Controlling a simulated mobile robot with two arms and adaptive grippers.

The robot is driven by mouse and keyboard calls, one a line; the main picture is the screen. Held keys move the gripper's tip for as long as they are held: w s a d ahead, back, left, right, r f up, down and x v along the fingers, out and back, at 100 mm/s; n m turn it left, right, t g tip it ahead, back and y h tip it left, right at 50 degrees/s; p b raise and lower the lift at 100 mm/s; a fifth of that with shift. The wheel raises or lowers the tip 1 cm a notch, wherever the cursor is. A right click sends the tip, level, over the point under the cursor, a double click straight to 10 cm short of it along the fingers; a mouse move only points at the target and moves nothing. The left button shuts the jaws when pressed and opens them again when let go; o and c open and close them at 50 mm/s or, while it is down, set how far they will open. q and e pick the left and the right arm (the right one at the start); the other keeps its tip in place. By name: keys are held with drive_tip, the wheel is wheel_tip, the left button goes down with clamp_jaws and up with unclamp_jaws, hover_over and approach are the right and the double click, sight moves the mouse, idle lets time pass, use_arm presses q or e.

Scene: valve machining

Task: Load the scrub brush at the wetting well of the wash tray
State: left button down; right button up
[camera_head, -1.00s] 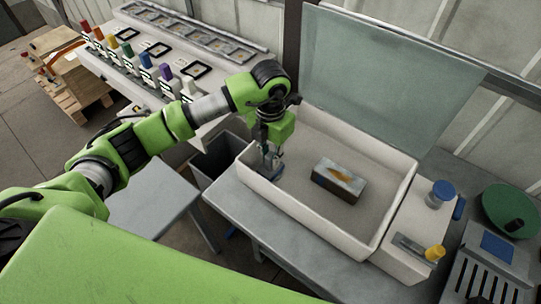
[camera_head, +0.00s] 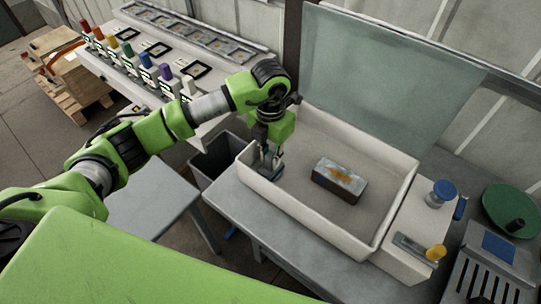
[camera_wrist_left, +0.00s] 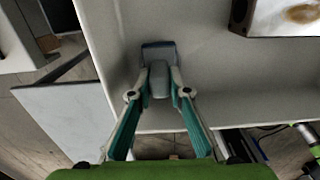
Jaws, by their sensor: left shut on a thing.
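My left gripper (camera_head: 268,148) is shut on the scrub brush (camera_wrist_left: 159,82), which has a grey handle and a dark, wide head. In the head view, the brush (camera_head: 273,170) is inside the left end of the white wash tray (camera_head: 318,226), close to its left wall. In the wrist view, the brush head is over the tray floor (camera_wrist_left: 205,60); whether it touches the floor I cannot tell. No distinct wetting well shows; the arm and brush cover part of that end. A metal block (camera_head: 339,181) with a rusty patch lies mid-tray, apart from the brush. My right gripper is out of view.
A clear upright panel (camera_head: 390,75) stands behind the tray. A blue-topped container (camera_head: 441,193) and a yellow knob (camera_head: 435,252) are at its right. A dark bin (camera_head: 220,160) stands left of the tray. Several coloured bottles line the back-left bench.

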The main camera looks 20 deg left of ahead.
use_arm(q)
drive_tip(key=shift+r+p, duration=2)
drive_tip(key=shift+r, duration=1.5)
wheel_tip(320, 180, up, 8)
drive_tip(key=p, duration=0.1)
drive_tip(key=s+a+f+m+b, duration=0.1)
drive_tip(key=s+m, duration=0.6)
drive_tip(key=m, duration=0.9)
drive_tip(key=s+a+f+m+b, duration=0.1)
drive_tip(key=s+a+m+b, duration=0.2)
drive_tip(key=s+m, duration=0.4)
drive_tip(key=m+b, duration=0.1)
drive_tip(key=m, duration=0.8)
drive_tip(key=shift+f, duration=0.25)
